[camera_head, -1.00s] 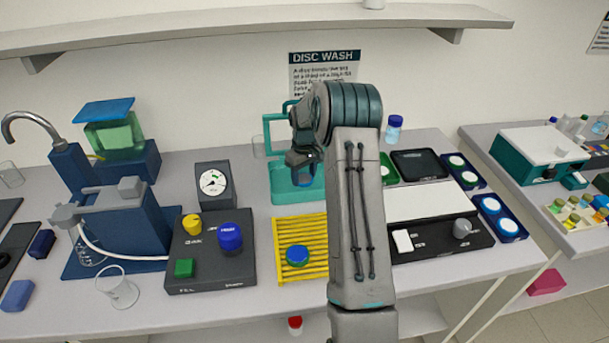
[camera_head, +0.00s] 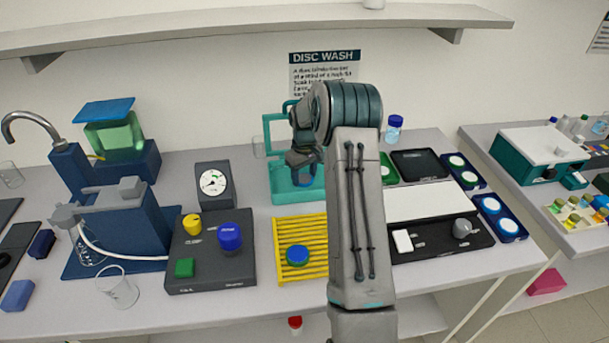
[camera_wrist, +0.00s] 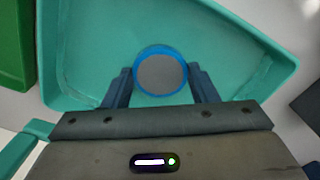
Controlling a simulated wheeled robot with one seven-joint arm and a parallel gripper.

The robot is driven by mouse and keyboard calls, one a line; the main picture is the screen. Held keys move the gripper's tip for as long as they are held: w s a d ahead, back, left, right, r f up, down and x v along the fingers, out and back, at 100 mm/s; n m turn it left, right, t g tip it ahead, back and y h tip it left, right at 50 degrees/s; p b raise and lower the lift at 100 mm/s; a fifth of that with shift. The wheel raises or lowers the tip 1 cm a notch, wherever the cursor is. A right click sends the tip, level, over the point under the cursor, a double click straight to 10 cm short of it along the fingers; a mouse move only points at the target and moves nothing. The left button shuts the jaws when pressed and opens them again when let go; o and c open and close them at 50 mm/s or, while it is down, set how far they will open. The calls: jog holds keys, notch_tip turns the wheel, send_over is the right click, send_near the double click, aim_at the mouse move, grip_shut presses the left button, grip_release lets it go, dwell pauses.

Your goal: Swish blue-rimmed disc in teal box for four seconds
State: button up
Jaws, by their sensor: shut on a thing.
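The blue-rimmed disc (camera_wrist: 160,73) has a grey face and a blue ring in the wrist view. My gripper (camera_wrist: 161,88) is shut on it, with one dark blue finger at each side of the rim. The disc is over or inside the teal box (camera_wrist: 95,40), whose floor and walls surround it in the wrist view; how deep it sits I cannot tell. In the head view the teal box (camera_head: 284,184) stands behind the yellow rack, and my gripper (camera_head: 304,176) points down into it. My arm hides the box's right part.
A yellow slatted rack (camera_head: 288,222) in front holds a blue-and-green disc (camera_head: 297,255). A black control box with a blue knob (camera_head: 230,236) stands left, and a dial gauge (camera_head: 213,184) behind it. Right of my arm are a white-topped panel (camera_head: 430,201) and dark trays (camera_head: 420,163).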

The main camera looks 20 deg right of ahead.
aim_at(304, 179)
jog(key=shift+r, duration=0.15)
notch_tip(304, 179, up, 8)
jog(key=p, duration=0.4)
jog(key=shift+r+p, duration=0.15)
jog(key=shift+p, duration=0.15)
